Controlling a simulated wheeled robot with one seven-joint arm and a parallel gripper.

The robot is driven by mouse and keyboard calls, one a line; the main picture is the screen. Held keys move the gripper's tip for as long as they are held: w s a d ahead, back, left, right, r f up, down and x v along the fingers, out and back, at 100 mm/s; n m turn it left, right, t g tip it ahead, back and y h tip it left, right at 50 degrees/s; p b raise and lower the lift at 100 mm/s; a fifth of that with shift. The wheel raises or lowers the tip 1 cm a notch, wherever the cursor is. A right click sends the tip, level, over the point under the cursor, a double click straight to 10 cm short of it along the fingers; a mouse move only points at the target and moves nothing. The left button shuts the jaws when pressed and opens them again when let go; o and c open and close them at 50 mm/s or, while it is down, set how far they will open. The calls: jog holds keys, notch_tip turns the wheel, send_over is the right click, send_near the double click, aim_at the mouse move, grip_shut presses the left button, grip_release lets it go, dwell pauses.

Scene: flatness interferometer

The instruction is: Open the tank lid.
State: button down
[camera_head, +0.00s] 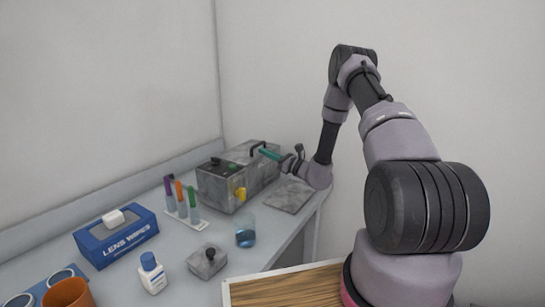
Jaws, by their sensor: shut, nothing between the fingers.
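The tank (232,188) is a grey, mottled metal box at the back of the bench, with a yellow tap-like part on its front right corner. Its lid (240,156) looks closed, and a black handle (258,146) stands at the top. My gripper (265,154) has teal fingers that are shut and empty. It reaches in from the right, close beside the handle. I cannot tell whether the fingers touch the handle or the lid.
A rack with several coloured-cap tubes (182,200) stands left of the tank. A beaker of blue liquid (246,233), a grey block with a knob (208,261), a white bottle (152,273) and a blue wipes box (117,237) stand in front. A flat grey plate (288,196) lies at right.

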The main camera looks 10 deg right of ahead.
jog(key=shift+a, duration=0.1)
dwell(0.3)
jog(key=shift+w+r+g, duration=0.1)
jog(key=shift+r+g, duration=0.3)
jog(key=shift+r, duration=0.2)
